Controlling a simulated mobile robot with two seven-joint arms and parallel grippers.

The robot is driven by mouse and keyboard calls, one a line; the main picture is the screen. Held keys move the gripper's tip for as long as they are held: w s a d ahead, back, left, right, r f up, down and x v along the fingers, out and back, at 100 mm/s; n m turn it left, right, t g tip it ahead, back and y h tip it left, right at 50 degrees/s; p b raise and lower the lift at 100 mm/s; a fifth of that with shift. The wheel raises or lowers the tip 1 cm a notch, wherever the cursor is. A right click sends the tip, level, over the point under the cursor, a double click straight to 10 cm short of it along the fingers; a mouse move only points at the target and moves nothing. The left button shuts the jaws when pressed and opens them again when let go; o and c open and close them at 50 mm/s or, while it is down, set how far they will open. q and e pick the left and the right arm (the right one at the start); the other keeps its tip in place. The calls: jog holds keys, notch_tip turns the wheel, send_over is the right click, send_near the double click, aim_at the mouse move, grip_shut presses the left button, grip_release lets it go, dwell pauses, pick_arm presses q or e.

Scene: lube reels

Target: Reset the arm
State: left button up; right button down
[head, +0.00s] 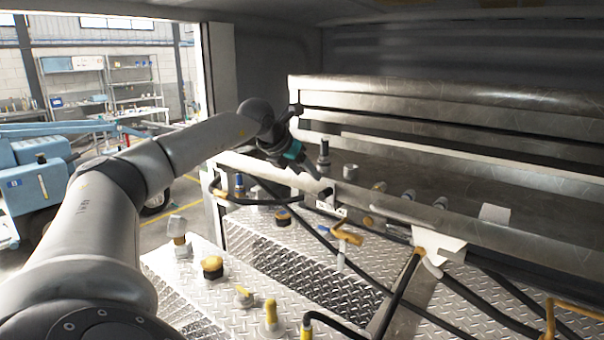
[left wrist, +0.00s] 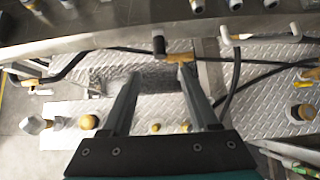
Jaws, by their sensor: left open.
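My left arm reaches in from the left in the head view, over the diamond-plate deck. My left gripper (head: 318,188), past a teal band on the wrist, points down and to the right near the metal rail. In the left wrist view the left gripper (left wrist: 160,72) has its two fingers spread apart with nothing between them. A black-tipped fitting (left wrist: 158,45) shows beyond the fingertips; I cannot tell how far off it is. My right gripper is in neither view.
Black hoses (head: 402,290) with yellow handles cross the diamond-plate deck (head: 300,262). Yellow-capped fittings (head: 212,266) stand on the lower step. A long metal rail (head: 480,232) runs behind. Blue machinery (head: 35,188) stands outside at left.

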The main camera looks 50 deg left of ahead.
pick_arm(q)
jog(key=shift+s+d+r, duration=0.15)
jog(key=shift+s+r, duration=0.15)
dwell(0.5)
